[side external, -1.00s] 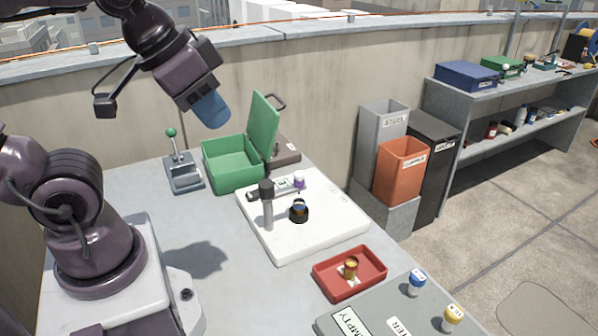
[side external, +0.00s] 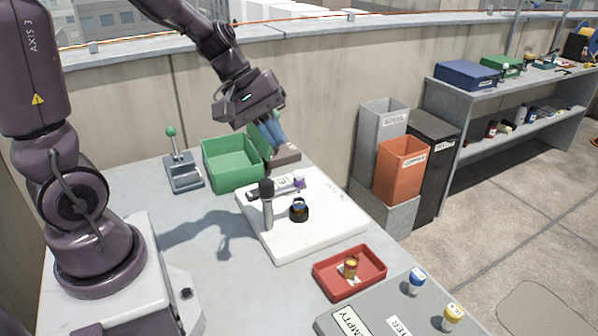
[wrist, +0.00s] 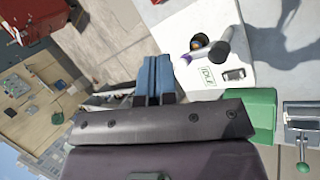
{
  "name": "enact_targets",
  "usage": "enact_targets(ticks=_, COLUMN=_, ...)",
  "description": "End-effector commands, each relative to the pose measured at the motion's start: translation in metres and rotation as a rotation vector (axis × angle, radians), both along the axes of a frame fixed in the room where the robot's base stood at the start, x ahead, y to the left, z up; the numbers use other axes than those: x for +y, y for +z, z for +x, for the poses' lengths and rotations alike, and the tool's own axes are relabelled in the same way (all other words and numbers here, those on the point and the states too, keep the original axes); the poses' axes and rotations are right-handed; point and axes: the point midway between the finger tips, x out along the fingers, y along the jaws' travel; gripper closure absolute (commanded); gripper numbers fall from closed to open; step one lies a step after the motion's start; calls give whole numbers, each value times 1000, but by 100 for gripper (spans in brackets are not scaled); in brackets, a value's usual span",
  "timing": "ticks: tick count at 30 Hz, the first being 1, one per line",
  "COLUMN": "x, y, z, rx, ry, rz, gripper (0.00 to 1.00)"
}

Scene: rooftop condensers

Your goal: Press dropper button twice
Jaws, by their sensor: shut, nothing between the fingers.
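The dropper stands on a white board (side external: 335,222): a grey post (side external: 267,215) with a dark head (side external: 266,188), beside a low bar with a label and a purple-topped piece (side external: 299,182). In the wrist view, the label (wrist: 207,77) reads IDLE, with a small dark-faced part (wrist: 234,74) beside it. I cannot tell which part is the button. A dark round holder with a small vial (side external: 299,210) sits in front. My gripper (side external: 272,136) is shut and empty, its blue fingers well above the board's back side, in front of the green lid. The fingers (wrist: 154,76) also show in the wrist view.
A green box (side external: 232,178) with a raised lid and a lever with a green knob (side external: 171,132) stand behind. A red tray (side external: 350,290) holding an amber vial is in front, near blue- and yellow-capped bottles. Bins (side external: 400,172) stand to the right, off the table.

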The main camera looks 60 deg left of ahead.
Motion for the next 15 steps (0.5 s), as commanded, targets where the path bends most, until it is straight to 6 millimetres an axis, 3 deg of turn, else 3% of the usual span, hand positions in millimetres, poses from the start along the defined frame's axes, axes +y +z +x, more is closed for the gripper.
enact_targets(ticks=6, x=38, y=-19, z=48, rx=5, ry=469, rz=-254, gripper=100)
enact_targets(ticks=10, x=47, y=-12, z=65, rx=-27, ry=621, rz=-341, gripper=100)
enact_targets(ticks=15, x=52, y=-5, z=73, rx=-45, ry=715, rz=-395, gripper=100)
